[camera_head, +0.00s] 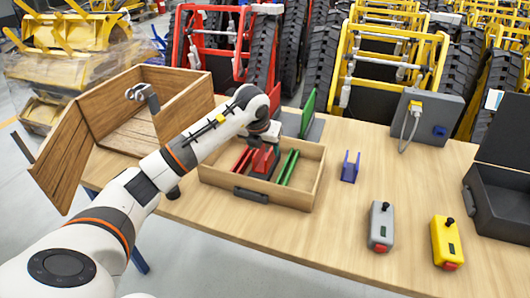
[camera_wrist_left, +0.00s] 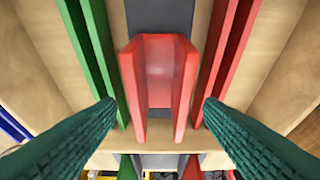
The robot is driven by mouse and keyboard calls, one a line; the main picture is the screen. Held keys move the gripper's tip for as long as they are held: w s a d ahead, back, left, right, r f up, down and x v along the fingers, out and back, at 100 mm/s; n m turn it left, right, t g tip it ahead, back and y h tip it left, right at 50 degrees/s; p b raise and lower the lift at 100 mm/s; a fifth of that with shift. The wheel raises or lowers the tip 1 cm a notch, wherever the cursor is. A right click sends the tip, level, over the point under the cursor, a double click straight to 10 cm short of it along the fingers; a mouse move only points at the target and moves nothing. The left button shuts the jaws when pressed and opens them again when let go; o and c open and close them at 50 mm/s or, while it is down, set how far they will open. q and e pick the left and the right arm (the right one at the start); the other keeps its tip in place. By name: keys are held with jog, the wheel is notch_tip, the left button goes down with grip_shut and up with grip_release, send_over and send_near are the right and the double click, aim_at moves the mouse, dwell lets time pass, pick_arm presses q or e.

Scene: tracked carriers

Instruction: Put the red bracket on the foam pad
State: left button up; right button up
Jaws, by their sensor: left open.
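The red bracket (camera_head: 264,160) is a U-shaped piece with two upright walls. It stands in the middle of the shallow wooden tray (camera_head: 307,190), between red and green rails. In the left wrist view the bracket (camera_wrist_left: 157,82) is over a dark grey strip (camera_wrist_left: 160,18), which may be the foam pad; I cannot tell whether they touch. My left gripper (camera_head: 267,143) is above the bracket in the head view. In the left wrist view its dark green fingers (camera_wrist_left: 159,108) are open on either side of the bracket, with gaps. My right gripper is not in view.
A wooden crate (camera_head: 66,160) with open flaps stands at left. Behind the tray is a grey base (camera_head: 317,131) with red and green panels. A blue bracket (camera_head: 350,167), grey and yellow switch boxes (camera_head: 381,226) (camera_head: 446,242) and a black case (camera_head: 497,200) stand right. The table's front middle is clear.

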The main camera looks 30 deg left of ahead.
pick_arm(q)
jog(key=v, duration=0.7)
jog(key=shift+r, duration=0.25)
jog(key=shift+s, duration=0.15)
